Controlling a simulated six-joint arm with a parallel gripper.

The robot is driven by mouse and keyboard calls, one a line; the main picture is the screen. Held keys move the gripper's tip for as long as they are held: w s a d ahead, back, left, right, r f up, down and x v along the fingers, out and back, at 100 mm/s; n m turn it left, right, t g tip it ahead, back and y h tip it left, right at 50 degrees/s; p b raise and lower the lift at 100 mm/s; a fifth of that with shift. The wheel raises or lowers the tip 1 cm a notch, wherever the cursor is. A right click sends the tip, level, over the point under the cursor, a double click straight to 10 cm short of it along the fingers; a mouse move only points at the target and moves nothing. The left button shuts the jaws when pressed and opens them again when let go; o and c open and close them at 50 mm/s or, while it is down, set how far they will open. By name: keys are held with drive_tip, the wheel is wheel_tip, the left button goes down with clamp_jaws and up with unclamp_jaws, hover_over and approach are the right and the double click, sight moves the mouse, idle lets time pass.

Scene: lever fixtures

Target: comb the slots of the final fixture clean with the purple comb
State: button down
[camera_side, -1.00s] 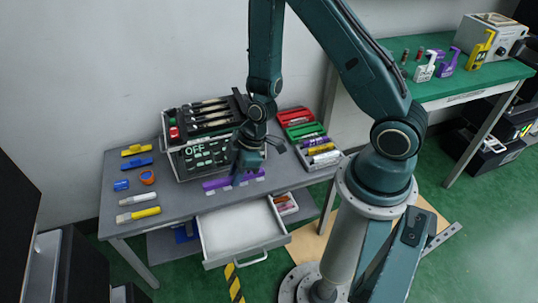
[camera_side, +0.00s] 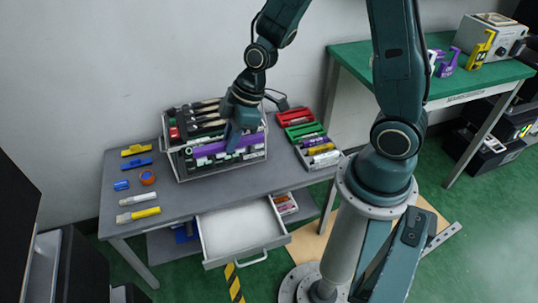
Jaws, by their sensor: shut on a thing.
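The purple comb (camera_side: 208,150) is held across the front upper part of the lever fixture. My gripper (camera_side: 235,146) is shut on the comb near its middle. The lever fixture (camera_side: 176,160) is a dark box in a light metal frame on the grey table, with several black-and-pale levers on top and a red part at its left. The comb covers part of its front panel. My gripper and wrist hide the fixture's right upper part. I cannot tell whether the comb teeth are inside the slots.
The open drawer (camera_side: 243,232) juts out from the grey table (camera_side: 179,203). A red bin (camera_side: 293,117) and a green bin (camera_side: 303,129) stand right. A green bench (camera_side: 430,90) is at far right.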

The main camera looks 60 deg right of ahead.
drive_tip(key=shift+r, duration=0.7)
drive_tip(key=w+d+m+h, duration=0.3)
drive_tip(key=w+d+m, duration=0.7)
drive_tip(key=w, duration=0.4)
drive_tip(key=w+d+m+h, duration=0.3)
drive_tip(key=w+d+m, duration=0.5)
drive_tip(key=w+d, duration=0.5)
drive_tip(key=shift+w+a+f, duration=0.15)
drive_tip(key=shift+f, duration=0.75)
drive_tip(key=shift+w+a+f, duration=0.15)
drive_tip(key=shift+f, duration=0.7)
drive_tip(key=shift+w+a+f, duration=0.15)
drive_tip(key=shift+f, duration=0.75)
drive_tip(key=shift+f, duration=0.15)
drive_tip(key=shift+f, duration=2.8)
drive_tip(key=shift+r, duration=1.95)
